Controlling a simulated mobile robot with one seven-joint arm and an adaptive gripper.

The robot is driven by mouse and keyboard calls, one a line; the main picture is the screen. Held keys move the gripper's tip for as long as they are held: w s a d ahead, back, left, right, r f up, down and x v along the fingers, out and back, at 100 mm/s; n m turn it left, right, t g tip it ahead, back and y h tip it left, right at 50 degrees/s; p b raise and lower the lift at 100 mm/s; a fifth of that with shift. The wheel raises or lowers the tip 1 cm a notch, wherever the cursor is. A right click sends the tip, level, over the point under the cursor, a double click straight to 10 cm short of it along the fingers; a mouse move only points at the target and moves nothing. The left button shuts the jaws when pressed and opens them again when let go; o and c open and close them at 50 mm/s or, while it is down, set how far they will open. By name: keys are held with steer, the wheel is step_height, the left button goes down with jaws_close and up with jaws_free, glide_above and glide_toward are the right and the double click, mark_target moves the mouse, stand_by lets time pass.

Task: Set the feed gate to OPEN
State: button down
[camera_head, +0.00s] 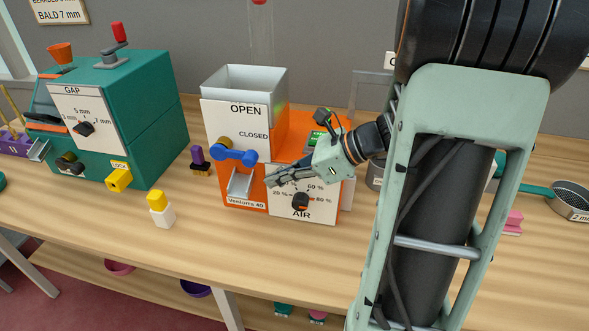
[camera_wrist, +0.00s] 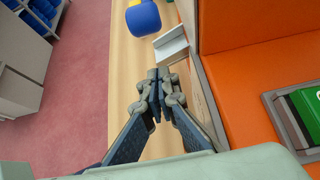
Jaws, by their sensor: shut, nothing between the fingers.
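The feed gate's white panel (camera_head: 222,117) on the orange machine reads OPEN at the top and CLOSED lower down. The blue handle (camera_head: 234,154) lies across the panel's lower part, below the CLOSED label, with rounded ends. It also shows at the top of the wrist view (camera_wrist: 143,18). My gripper (camera_head: 272,179) is shut and empty, in front of the machine. Its tips are to the right of the handle and a little lower, apart from it. In the wrist view the shut fingers (camera_wrist: 157,80) point toward the metal chute, with the handle beyond.
The metal chute (camera_head: 240,183) juts out under the handle. The AIR dial (camera_head: 300,201) is just below my gripper. A green machine (camera_head: 147,98) stands left. A yellow-topped white bottle (camera_head: 161,211) and a purple-handled brush (camera_head: 199,158) stand between. The front tabletop is mostly clear.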

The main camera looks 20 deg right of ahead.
mark_target(234, 157)
steer(key=a+r, duration=0.1)
steer(key=w+a+r+p, duration=0.1)
steer(key=shift+w+r, duration=0.3)
steer(key=shift+r, duration=0.1)
steer(key=shift+r+p, duration=0.15)
steer(key=shift+p, duration=0.25)
